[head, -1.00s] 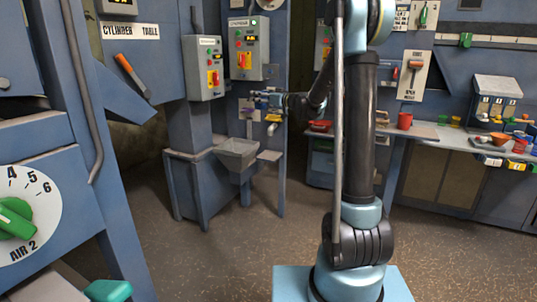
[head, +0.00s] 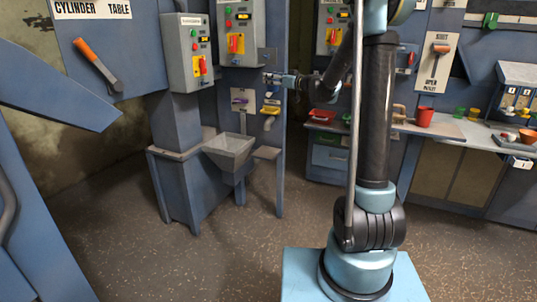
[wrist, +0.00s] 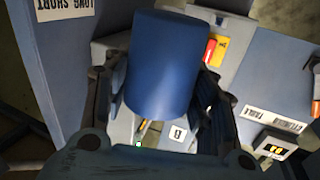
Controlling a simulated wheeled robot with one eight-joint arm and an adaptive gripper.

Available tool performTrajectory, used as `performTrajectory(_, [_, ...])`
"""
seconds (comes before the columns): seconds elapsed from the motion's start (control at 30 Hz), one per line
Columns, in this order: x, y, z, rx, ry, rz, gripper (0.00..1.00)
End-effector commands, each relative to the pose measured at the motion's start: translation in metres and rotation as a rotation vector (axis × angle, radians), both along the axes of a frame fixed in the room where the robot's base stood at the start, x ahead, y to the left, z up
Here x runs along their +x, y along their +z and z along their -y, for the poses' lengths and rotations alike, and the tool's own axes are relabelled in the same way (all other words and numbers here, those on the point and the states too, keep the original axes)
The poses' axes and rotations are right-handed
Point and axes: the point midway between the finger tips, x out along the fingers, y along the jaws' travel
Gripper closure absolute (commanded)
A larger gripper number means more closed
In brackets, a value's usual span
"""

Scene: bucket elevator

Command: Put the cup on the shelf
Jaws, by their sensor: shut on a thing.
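My gripper (wrist: 165,115) is shut on a blue cup (wrist: 162,62), which fills the upper middle of the wrist view, with dark fingers on both sides of it. In the head view my gripper (head: 274,78) is small and far off, in front of the blue panel under the grey control boxes. The cup is too small there to make out clearly. A small grey ledge (head: 267,153) sticks out lower down, beside a grey hopper (head: 230,150); I cannot tell whether it is the task's shelf.
A red cup (head: 424,116) stands on the workbench (head: 450,130) at the right, with small coloured containers near it. An orange-handled lever (head: 95,65) is at the upper left. A blue slanted panel (head: 60,95) juts in from the left. The floor (head: 180,235) ahead is clear.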

Motion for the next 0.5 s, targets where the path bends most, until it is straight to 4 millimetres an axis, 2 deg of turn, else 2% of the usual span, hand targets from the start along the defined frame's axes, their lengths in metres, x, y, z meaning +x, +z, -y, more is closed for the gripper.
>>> performTrajectory(0.27, [0.003,-0.004,0.002,0.000,0.001,0.000,0.73])
performTrajectory(0.37, [0.011,-0.016,0.005,0.000,0.006,0.000,0.73])
performTrajectory(0.5, [0.028,-0.046,0.015,0.000,0.020,0.001,0.73])
